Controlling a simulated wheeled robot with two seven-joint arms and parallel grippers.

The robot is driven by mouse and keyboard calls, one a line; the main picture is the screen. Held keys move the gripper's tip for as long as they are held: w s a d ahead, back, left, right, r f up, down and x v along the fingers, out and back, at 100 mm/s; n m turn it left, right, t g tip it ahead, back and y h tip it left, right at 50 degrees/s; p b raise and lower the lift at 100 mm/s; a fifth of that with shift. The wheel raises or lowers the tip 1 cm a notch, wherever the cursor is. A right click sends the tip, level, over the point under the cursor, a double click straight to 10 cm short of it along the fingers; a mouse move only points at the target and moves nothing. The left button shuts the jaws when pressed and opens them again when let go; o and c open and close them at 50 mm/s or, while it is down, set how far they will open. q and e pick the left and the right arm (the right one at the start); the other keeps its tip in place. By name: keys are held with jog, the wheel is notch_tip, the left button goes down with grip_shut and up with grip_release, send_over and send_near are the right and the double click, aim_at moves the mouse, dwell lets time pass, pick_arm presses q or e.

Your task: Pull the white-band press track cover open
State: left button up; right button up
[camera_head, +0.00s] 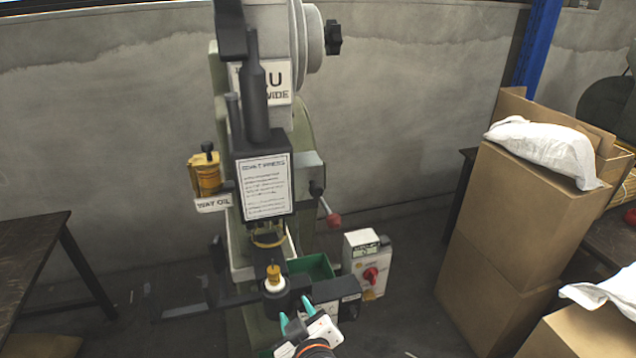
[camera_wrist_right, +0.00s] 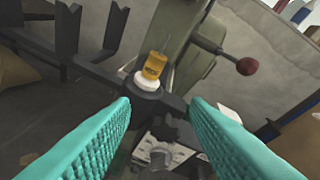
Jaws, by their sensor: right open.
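The press (camera_head: 307,180) stands in the middle of the head view, with a white notice plate on its dark front. Low on its front, a yellow-gold cylinder (camera_head: 273,272) sits on a white ring (camera_head: 274,285) above a dark bracket; the cylinder also shows in the right wrist view (camera_wrist_right: 155,65). I cannot tell which part is the track cover. My right gripper (camera_head: 296,313) is open, with its teal fingertips just below and right of the white ring. In the right wrist view, its fingers (camera_wrist_right: 160,105) spread apart with nothing gripped. My left gripper is not in view.
A red-ended lever (camera_head: 333,220) sticks out on the press's right, above a white control box (camera_head: 367,262) with a red knob. A green bin (camera_head: 313,267) is close behind the bracket. Cardboard boxes (camera_head: 505,235) stand at right, a dark table (camera_head: 35,245) at left.

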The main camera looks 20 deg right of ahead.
notch_tip(320, 180, up, 15)
jog(key=s+d+m+t+h+p, duration=0.1)
jog(key=s+d+m+t, duration=0.1)
jog(key=d+t, duration=0.1)
jog(key=h, duration=0.2)
send_near(317, 193)
jog(key=shift+m+t+y, duration=0.4)
jog(key=w+p, duration=0.1)
jog(key=w, duration=0.1)
jog(key=w+d+p, duration=0.1)
jog(key=w, duration=0.2)
jog(key=w+p, duration=0.1)
jog(key=w, duration=0.2)
jog(key=shift+w+d+f+p, duration=0.15)
jog(key=shift+f+p, duration=0.05)
jog(key=shift+p, duration=0.15)
grip_shut()
